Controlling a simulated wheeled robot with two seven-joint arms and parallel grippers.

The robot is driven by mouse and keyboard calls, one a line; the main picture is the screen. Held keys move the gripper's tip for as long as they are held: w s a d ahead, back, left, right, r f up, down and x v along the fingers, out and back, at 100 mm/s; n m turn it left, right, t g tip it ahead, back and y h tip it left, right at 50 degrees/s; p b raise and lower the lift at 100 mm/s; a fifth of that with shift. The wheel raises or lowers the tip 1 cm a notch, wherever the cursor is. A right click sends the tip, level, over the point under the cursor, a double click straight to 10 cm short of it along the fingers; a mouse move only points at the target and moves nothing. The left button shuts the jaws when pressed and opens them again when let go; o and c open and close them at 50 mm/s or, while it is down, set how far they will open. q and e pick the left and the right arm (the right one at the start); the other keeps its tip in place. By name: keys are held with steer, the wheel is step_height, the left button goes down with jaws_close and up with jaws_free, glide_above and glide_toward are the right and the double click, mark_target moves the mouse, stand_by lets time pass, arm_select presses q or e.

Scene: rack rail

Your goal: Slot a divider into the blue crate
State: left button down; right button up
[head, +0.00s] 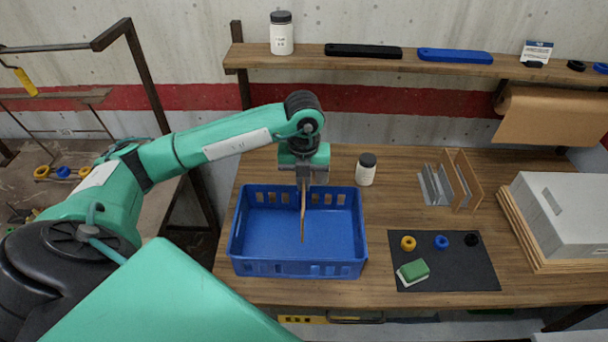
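The blue crate (300,268) sits on the wooden table, left of the middle, and looks empty inside. My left gripper (303,184) is above the crate's back part, pointing down. It is shut on a thin brown divider (303,216), seen almost edge-on and upright. The divider hangs over or in the crate, right of its centre; I cannot tell whether its lower edge touches the floor. More dividers, brown (466,180) and grey (433,186), stand upright in a group to the right. My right gripper is not in view.
A white jar with a black lid (365,171) stands just right of the crate's back corner. A dark mat (444,262) holds several small rings and a green-and-white sponge (413,271). A grey box (565,215) is at the far right. A shelf (380,62) runs above the back.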

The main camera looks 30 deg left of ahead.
arm_select(q)
step_height(320, 180, down, 8)
steer(key=s+b, duration=0.1)
steer(key=b, duration=0.3)
steer(key=shift+s+a+r+b, duration=0.2)
steer(key=shift+a+r+b, duration=0.05)
steer(key=shift+a+b, duration=0.1)
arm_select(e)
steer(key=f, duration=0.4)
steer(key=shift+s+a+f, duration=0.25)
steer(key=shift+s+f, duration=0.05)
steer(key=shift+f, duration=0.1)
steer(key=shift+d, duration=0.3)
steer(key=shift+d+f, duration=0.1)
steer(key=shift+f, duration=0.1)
